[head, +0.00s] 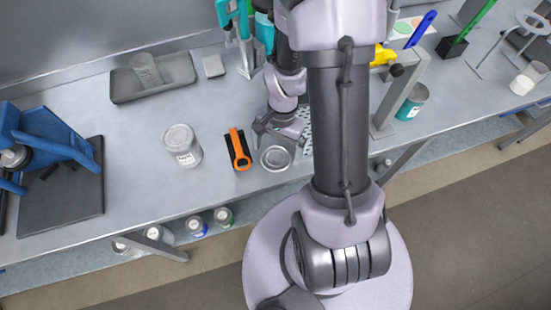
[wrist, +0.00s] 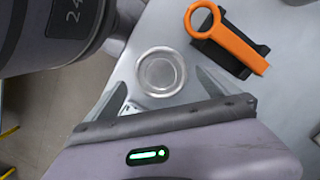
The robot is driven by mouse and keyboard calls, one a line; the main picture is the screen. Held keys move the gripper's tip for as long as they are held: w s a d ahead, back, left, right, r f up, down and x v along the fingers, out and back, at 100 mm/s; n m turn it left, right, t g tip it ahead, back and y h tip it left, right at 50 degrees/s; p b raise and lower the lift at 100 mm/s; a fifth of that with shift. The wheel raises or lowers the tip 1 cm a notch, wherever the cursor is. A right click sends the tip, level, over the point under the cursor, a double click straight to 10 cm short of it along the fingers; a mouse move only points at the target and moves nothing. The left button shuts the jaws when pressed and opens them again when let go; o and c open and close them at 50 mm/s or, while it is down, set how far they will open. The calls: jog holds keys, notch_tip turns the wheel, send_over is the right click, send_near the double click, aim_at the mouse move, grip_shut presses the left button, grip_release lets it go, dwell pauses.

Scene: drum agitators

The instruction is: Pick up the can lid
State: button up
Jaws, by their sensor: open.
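The can lid (head: 276,158) is a round silver disc with a raised rim, lying flat on the grey bench near its front edge. In the wrist view the lid (wrist: 161,72) lies just beyond and between my two fingers. My gripper (head: 262,131) is just behind the lid in the head view, and it shows in the wrist view (wrist: 165,85) too. Its jaws are open and hold nothing. I cannot tell the exact height of the fingertips above the bench.
An orange opener (head: 239,150) on a black holder lies left of the lid. A closed silver can (head: 182,146) stands further left. A grey tray (head: 153,78) and a blue machine (head: 45,150) are on the left side. A teal can (head: 411,102) stands to the right.

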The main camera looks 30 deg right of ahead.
notch_tip(320, 180, down, 2)
jog(key=shift+a+f, duration=0.1)
jog(key=shift+a, duration=0.05)
jog(key=shift+r, duration=0.2)
jog(key=c, duration=1.3)
